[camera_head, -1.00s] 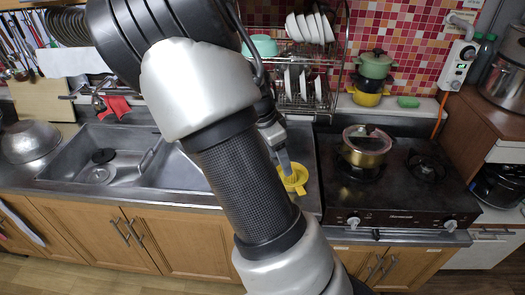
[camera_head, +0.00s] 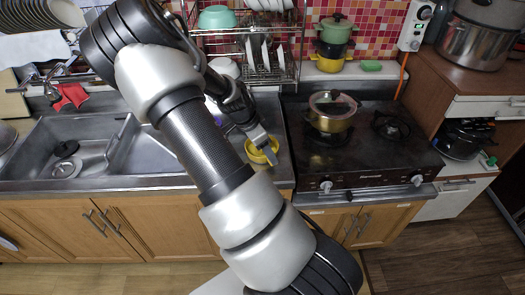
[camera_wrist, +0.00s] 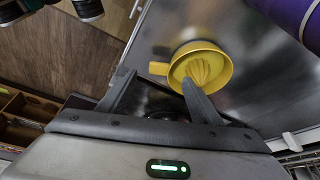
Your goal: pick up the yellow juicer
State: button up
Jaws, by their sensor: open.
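The yellow juicer (camera_wrist: 213,62) is a round dish with a ribbed cone in the middle and a handle at its left in the wrist view. It sits on the steel counter between the sink and the stove. In the head view the juicer (camera_head: 258,153) is partly covered by my gripper. My gripper (camera_wrist: 157,80) is open and empty in the wrist view. One finger is left of the handle, and the other finger overlaps the dish's lower edge in the picture. My gripper also shows over the juicer in the head view (camera_head: 269,150). I cannot tell whether it touches the juicer.
A gas stove (camera_head: 362,150) with a gold pot (camera_head: 330,118) stands right of the juicer. A steel sink (camera_head: 105,155) is at left. A dish rack (camera_head: 265,55) stands behind. A purple object (camera_wrist: 296,18) is near the juicer in the wrist view.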

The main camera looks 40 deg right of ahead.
jog(key=x, duration=0.5)
jog(key=shift+w+a, duration=0.15)
jog(key=shift+a, duration=0.05)
